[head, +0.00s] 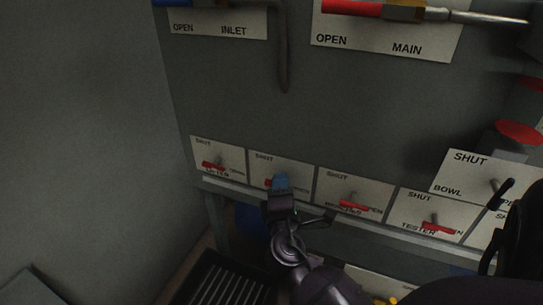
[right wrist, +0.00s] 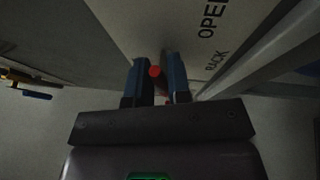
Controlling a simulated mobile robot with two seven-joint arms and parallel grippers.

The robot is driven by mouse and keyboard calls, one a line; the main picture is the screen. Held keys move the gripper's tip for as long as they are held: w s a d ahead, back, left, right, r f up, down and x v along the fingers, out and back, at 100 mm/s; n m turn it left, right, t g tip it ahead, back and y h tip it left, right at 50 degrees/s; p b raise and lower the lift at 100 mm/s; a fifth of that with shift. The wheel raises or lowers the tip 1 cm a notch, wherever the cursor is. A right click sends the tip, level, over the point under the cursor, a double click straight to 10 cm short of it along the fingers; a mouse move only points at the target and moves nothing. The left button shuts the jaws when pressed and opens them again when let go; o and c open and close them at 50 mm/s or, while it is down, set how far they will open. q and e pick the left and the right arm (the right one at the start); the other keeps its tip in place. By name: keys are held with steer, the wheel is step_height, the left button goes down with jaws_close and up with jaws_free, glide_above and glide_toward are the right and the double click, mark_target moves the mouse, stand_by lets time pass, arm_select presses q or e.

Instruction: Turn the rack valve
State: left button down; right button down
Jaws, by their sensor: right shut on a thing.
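The rack valve is a small red handle (head: 268,183) on a white plate (head: 297,171) marked SHUT, second from the left in the lower row. My right gripper (head: 281,184) is at this plate, its blue fingertips covering most of the handle. In the right wrist view, the red handle (right wrist: 155,72) lies between the two blue fingers of the right gripper (right wrist: 155,80), which is shut on it. The plate there reads OPEN and RACK (right wrist: 217,60). The handle's exact angle is hidden by the fingers. My left gripper is not in view.
Neighbouring plates carry similar red handles, one to the left (head: 213,165) and others to the right (head: 353,206). A rail (head: 330,228) runs just below the row. Above are the INLET plate (head: 217,24), a grey hanging pipe (head: 281,60) and the MAIN plate (head: 385,42).

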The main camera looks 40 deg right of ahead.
steer(key=shift+f, duration=0.35)
arm_select(q)
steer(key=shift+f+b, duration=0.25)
steer(key=shift+b, duration=0.25)
arm_select(e)
steer(key=shift+r+m, duration=0.1)
steer(key=shift+m, duration=0.4)
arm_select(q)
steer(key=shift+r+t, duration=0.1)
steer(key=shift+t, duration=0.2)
arm_select(e)
steer(key=shift+r, duration=0.25)
steer(key=c, duration=1.1)
jaws_free()
steer(key=shift+f, duration=0.1)
steer(key=shift+s+a+f, duration=0.1)
steer(key=shift+s+a, duration=0.1)
steer(key=shift+s, duration=0.05)
arm_select(q)
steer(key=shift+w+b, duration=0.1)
steer(key=shift+b, duration=0.4)
arm_select(e)
steer(key=v, duration=1)
